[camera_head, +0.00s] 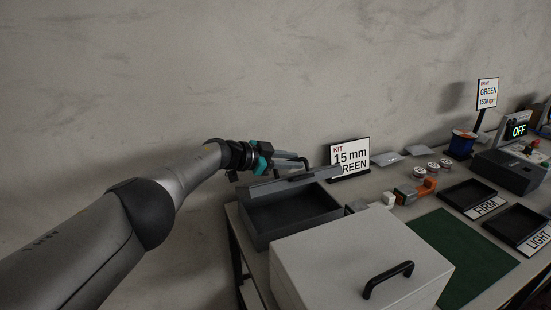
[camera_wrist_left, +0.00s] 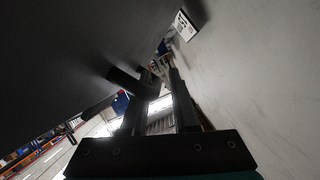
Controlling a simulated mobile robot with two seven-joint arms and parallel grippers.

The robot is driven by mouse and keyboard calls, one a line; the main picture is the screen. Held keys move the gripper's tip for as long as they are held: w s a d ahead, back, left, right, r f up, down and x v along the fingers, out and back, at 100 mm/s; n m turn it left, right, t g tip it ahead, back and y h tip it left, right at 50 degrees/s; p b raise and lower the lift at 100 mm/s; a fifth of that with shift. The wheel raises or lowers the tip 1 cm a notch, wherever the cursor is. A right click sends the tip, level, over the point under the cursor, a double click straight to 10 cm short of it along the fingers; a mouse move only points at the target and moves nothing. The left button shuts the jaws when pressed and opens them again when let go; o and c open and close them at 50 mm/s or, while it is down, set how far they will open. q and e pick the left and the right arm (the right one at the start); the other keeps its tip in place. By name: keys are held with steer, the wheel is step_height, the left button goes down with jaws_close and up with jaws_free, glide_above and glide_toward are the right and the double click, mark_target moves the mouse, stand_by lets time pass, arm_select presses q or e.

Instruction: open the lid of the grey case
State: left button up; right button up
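The dark grey case (camera_head: 262,221) stands open at the left end of the table, with its inside in view. Its lid (camera_head: 290,184) is raised and seen nearly edge-on along the far side. My left gripper (camera_head: 297,161) is just above and behind the lid, by its black handle (camera_head: 305,166). In the left wrist view the two fingers (camera_wrist_left: 161,76) are apart. A blurred dark bar, seemingly the handle (camera_wrist_left: 128,82), crosses the left finger; I cannot tell whether it is clasped. My right gripper is out of view.
A light grey box (camera_head: 335,250) with a black handle stands in front of the case. A green mat (camera_head: 462,246), two black trays (camera_head: 466,195) and small parts lie to the right. The wall (camera_head: 250,70) is close behind.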

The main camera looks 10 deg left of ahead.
arm_select(q)
steer(key=shift+p+v, duration=2.65)
steer(key=shift+p, duration=0.85)
steer(key=p+v, duration=0.3)
steer(key=v, duration=0.5)
steer(key=shift+r, duration=0.1)
steer(key=shift+p+v, duration=0.3)
steer(key=shift+v, duration=0.65)
steer(key=shift+a, duration=0.1)
